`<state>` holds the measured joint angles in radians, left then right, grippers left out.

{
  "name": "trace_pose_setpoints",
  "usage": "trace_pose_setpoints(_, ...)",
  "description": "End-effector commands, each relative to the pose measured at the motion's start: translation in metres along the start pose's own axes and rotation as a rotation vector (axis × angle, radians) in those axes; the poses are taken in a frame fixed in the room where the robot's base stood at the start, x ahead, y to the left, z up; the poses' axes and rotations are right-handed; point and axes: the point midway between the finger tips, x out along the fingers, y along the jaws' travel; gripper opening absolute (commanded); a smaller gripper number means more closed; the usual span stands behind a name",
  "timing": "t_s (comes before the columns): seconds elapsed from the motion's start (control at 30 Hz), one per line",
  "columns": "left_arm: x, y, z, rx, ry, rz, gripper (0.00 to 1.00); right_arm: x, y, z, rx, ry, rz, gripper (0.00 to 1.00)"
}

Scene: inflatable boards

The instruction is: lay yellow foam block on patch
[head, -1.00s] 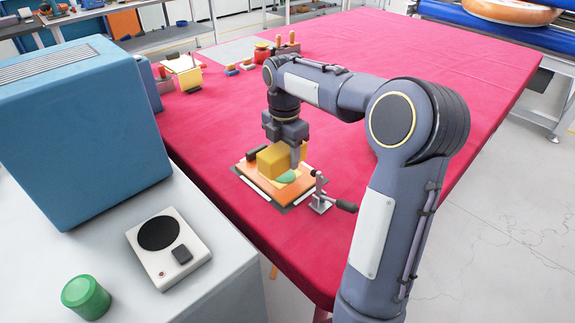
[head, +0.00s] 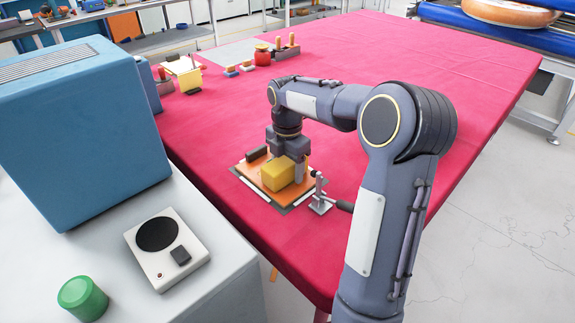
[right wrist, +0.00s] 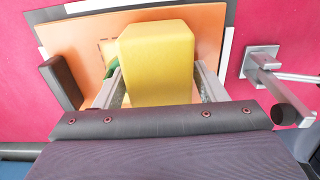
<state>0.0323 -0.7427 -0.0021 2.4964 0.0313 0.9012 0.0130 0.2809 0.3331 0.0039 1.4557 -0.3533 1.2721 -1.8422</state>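The yellow foam block (head: 278,175) is between the fingers of my right gripper (head: 288,168), low over the orange board (head: 310,185). In the right wrist view the block (right wrist: 157,62) fills the space between the two fingers of the gripper (right wrist: 160,88), which look shut on it. A sliver of the green patch (right wrist: 112,68) shows left of the block; the block hides the rest. I cannot tell whether the block's underside touches the patch. My left gripper is not in view.
A metal clamp with a dark handle (head: 320,200) stands at the board's right edge. A dark bar (head: 257,153) lies on the board's left side. Red, blue and yellow items stand farther back. The red table (head: 420,75) is clear at back right.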

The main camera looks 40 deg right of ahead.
Motion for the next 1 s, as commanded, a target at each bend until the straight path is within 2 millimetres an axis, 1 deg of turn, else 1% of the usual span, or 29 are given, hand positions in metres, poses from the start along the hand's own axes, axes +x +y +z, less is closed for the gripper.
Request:
trace_pose_setpoints(0.3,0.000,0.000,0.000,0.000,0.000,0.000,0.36,-0.001,0.000,0.000,0.000,0.000,0.001,0.71)
trace_pose_setpoints(0.43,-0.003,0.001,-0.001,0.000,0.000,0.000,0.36,-0.011,0.001,0.000,0.000,-0.001,0.004,0.71)
trace_pose_setpoints(0.57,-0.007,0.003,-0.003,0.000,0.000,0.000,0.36,-0.034,0.001,0.000,0.000,-0.002,0.004,0.71)
trace_pose_setpoints(0.8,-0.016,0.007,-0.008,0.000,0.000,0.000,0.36,-0.087,0.001,0.000,-0.001,-0.001,0.004,0.71)
trace_pose_setpoints(0.9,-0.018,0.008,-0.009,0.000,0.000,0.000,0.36,-0.104,0.001,0.000,-0.001,-0.001,0.004,0.71)
trace_pose_setpoints(1.0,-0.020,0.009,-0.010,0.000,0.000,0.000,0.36,-0.115,0.001,0.000,-0.001,-0.001,0.002,0.71)
